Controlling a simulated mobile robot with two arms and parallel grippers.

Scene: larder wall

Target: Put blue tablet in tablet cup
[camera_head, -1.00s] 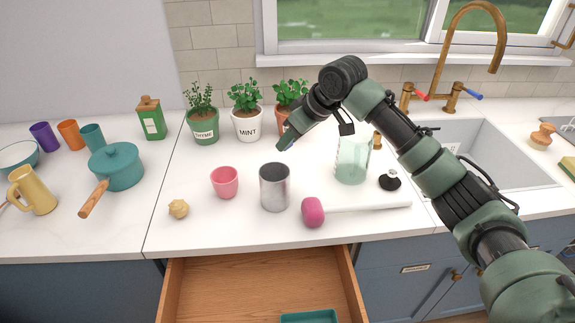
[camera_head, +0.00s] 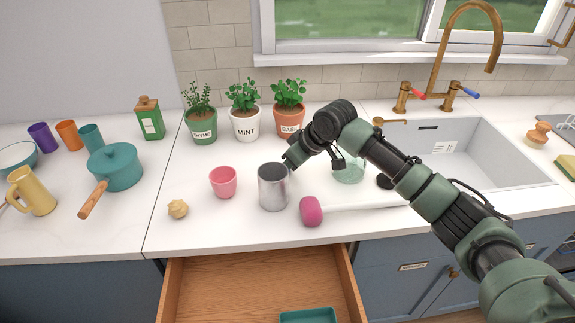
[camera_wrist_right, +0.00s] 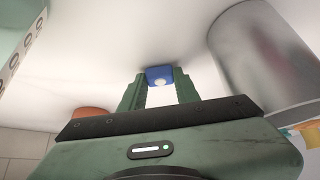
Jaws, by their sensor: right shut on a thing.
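The blue tablet (camera_wrist_right: 160,76) is a small blue block with a pale round spot, between the fingertips of my right gripper (camera_wrist_right: 159,84) in the wrist view. In the head view my right gripper (camera_head: 290,161) is beside the rim of a grey metal cup (camera_head: 273,188), at its upper right; the tablet is hidden there. The metal cup also shows in the wrist view (camera_wrist_right: 262,60), to the right of the fingers and apart from the tablet. A smaller pink cup (camera_head: 223,182) stands left of the metal cup. I cannot tell which is the tablet cup. My left gripper is not in view.
A pink-headed mallet (camera_head: 311,211) lies right of the metal cup. A glass jar (camera_head: 348,170) stands partly behind my arm. Herb pots (camera_head: 246,124) line the back. A drawer (camera_head: 230,285) stands open below the counter. A yellow lump (camera_head: 177,208) lies at left.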

